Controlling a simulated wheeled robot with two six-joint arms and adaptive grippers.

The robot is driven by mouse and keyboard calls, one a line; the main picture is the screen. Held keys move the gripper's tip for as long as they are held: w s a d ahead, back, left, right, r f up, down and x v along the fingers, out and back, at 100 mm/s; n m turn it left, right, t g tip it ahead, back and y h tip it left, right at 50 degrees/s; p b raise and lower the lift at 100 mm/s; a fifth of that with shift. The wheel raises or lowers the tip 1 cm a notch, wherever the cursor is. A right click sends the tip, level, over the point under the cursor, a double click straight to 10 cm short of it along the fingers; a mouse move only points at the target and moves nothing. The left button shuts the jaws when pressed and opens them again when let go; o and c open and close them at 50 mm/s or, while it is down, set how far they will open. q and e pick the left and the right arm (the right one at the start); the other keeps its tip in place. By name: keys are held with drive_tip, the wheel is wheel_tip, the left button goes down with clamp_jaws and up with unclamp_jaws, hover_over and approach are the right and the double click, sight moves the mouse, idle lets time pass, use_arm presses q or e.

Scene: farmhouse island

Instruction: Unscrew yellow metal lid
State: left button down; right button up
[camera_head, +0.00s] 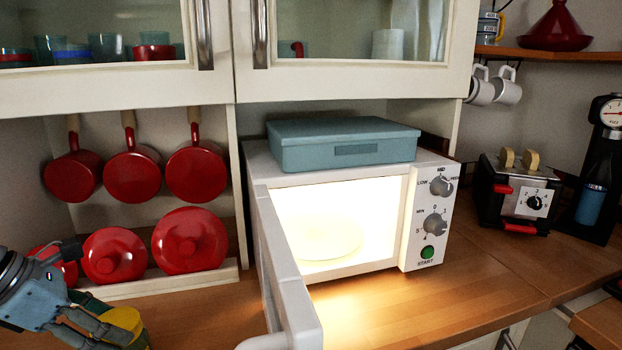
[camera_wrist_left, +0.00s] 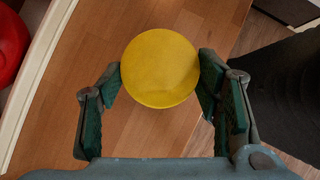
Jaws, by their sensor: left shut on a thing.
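The yellow metal lid (camera_wrist_left: 160,68) is round and shows from above in the left wrist view, between the green-padded fingers of my left gripper (camera_wrist_left: 160,80). The finger pads touch its two sides, and the gripper is shut on it. In the head view the lid (camera_head: 122,322) is at the lower left, partly covered by my left gripper (camera_head: 105,318). What is under the lid is mostly hidden; only a dark edge shows below it in the head view. My right gripper is not in view.
A lit microwave (camera_head: 431,220) stands with its door (camera_head: 284,275) open towards me, right of my left gripper. A blue box (camera_head: 345,145) lies on it. Red pot lids (camera_head: 190,240) stand in a rack behind the gripper. A toaster (camera_head: 518,190) is at right. Counter in front of the microwave is clear.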

use_arm(q)
drive_tip(key=shift+a, duration=0.1)
drive_tip(key=shift+f, duration=0.15)
idle(0.5)
drive_tip(key=shift+s, duration=0.1)
drive_tip(key=shift+n+y, duration=0.3)
drive_tip(key=shift+n, duration=0.3)
drive_tip(key=n, duration=0.1)
drive_tip(key=n+t+y, duration=0.1)
drive_tip(key=n, duration=0.1)
drive_tip(key=shift+s+d+y, duration=0.1)
drive_tip(key=shift+d+y, duration=0.1)
drive_tip(key=shift+y, duration=0.1)
drive_tip(key=n+y, duration=0.2)
drive_tip(key=n, duration=0.3)
drive_tip(key=shift+d+t+y, duration=0.3)
drive_tip(key=shift+t+y, duration=0.1)
drive_tip(key=shift+a, duration=0.15)
drive_tip(key=shift+r+p, duration=0.5)
drive_tip(key=shift+r, duration=0.5)
